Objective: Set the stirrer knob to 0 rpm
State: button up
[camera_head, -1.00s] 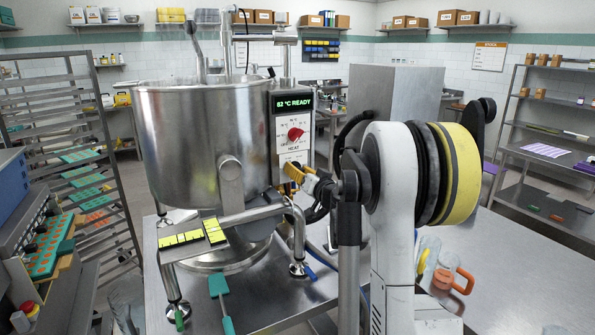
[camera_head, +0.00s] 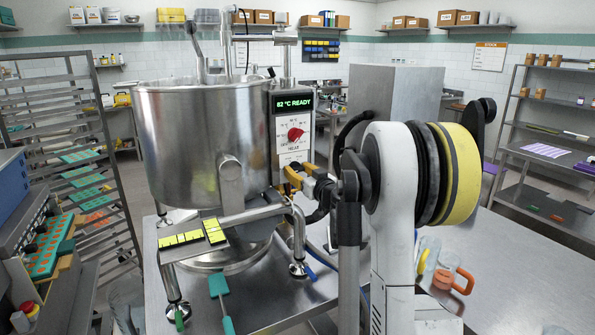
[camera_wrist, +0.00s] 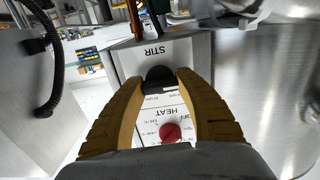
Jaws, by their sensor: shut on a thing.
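The stirrer knob (camera_wrist: 160,74) is a black knob below the word STIR, seen upside down in the wrist view. My gripper (camera_wrist: 160,82) has its two yellow-brown fingers closed around the sides of this knob. In the head view my gripper (camera_head: 288,178) is at the lower end of the control panel (camera_head: 284,155) and hides the knob. The knob's pointer and set value cannot be read, as the fingers cover part of its scale.
The red HEAT knob (camera_head: 296,134) sits on the same panel, close to my fingers in the wrist view (camera_wrist: 170,132). The display (camera_head: 294,102) reads 82 °C READY. A large steel kettle (camera_head: 190,135) stands left of the panel. A steel table (camera_head: 530,255) extends right.

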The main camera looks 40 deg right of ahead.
jog(key=o, duration=1.2)
jog(key=v, duration=1.2)
jog(key=shift+f, duration=0.1)
